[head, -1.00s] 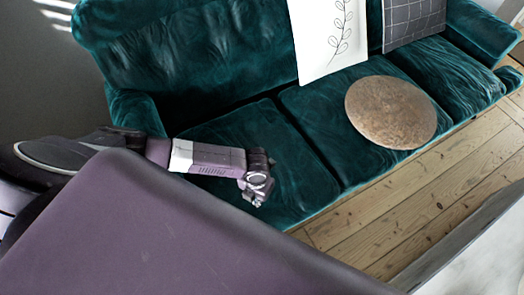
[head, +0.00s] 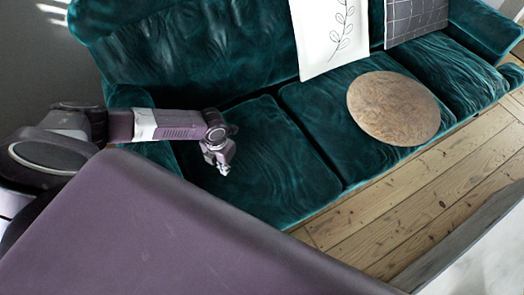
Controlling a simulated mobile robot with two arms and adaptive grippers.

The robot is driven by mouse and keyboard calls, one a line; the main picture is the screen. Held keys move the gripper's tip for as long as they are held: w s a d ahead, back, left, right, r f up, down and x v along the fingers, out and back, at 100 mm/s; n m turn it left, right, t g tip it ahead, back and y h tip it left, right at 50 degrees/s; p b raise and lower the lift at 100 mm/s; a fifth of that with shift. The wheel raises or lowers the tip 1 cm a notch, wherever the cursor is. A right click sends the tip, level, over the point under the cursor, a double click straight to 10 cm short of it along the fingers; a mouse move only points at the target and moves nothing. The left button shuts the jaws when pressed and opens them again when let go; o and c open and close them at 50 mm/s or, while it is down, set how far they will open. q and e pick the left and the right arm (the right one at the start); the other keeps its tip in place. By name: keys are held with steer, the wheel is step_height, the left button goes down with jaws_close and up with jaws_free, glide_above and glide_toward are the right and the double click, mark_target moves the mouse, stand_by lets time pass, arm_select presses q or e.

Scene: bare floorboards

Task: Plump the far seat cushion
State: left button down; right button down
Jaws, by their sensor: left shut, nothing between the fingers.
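A dark teal velvet sofa has three seat cushions in a row in the head view. The left seat cushion (head: 272,158) is nearest my left gripper, the middle seat cushion (head: 318,114) is beside it, and the right seat cushion (head: 455,72) is farthest along the sofa. My left gripper (head: 222,168) is shut and empty, over the left part of the left seat cushion. I cannot tell whether it touches the fabric. My left arm reaches in past the left armrest and hides part of it. My right gripper is not in view.
A round brown cushion (head: 393,108) lies on the middle seat, near its front edge. A white leaf-print pillow (head: 332,38) and a grey grid-pattern pillow (head: 415,20) lean against the backrest. Bare floorboards (head: 430,175) show in front of the sofa.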

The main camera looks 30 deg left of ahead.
mark_target(227, 176)
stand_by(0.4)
arm_select(q)
steer(key=shift+f+b, duration=1.4)
steer(key=shift+f, duration=0.35)
steer(key=shift+d+r, duration=0.1)
steer(key=shift+r, duration=0.1)
step_height(227, 176, up, 3)
steer(key=p, duration=0.3)
steer(key=shift+r, duration=0.15)
